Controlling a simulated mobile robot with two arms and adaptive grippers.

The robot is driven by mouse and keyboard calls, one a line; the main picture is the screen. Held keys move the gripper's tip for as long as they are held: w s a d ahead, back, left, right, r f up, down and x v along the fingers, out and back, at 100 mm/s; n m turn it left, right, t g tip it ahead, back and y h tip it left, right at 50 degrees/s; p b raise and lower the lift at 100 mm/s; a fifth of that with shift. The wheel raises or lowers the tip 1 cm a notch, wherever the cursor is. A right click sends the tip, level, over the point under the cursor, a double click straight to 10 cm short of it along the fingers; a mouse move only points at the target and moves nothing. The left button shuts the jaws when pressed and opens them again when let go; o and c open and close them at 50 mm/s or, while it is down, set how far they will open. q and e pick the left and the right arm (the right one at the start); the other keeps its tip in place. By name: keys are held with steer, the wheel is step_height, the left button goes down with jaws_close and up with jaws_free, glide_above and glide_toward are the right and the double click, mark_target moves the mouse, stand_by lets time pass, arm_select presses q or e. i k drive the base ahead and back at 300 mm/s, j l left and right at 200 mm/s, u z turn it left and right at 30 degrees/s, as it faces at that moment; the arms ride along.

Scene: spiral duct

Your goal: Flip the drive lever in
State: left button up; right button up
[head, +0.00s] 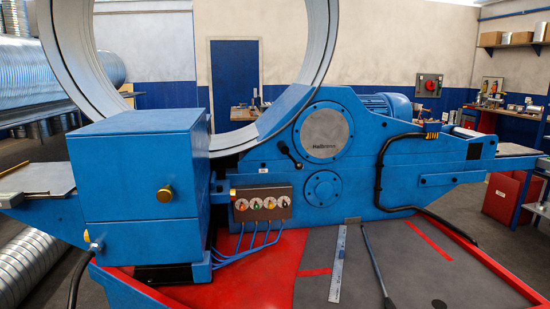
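A small black lever (291,156) with a round knob sits on the front of the blue machine (382,158), just left of the large grey round cover. It is the only lever-like handle I see on that face, so it looks like the drive lever. Neither of my grippers is in view, and nothing touches the lever.
A gauge block (261,203) with blue hoses sits below the lever. A large metal ring (55,50) rises behind the blue box (135,170). A steel ruler (338,265) and a black rod (376,262) lie on the grey and red deck in front.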

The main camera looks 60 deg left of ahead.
mark_target(284, 150)
steer(key=u, duration=1.8)
steer(key=z, duration=1.4)
steer(key=i+j+z, duration=0.1)
steer(key=j, duration=0.15)
steer(key=j+z, duration=0.1)
steer(key=j, duration=0.2)
steer(key=i, duration=0.05)
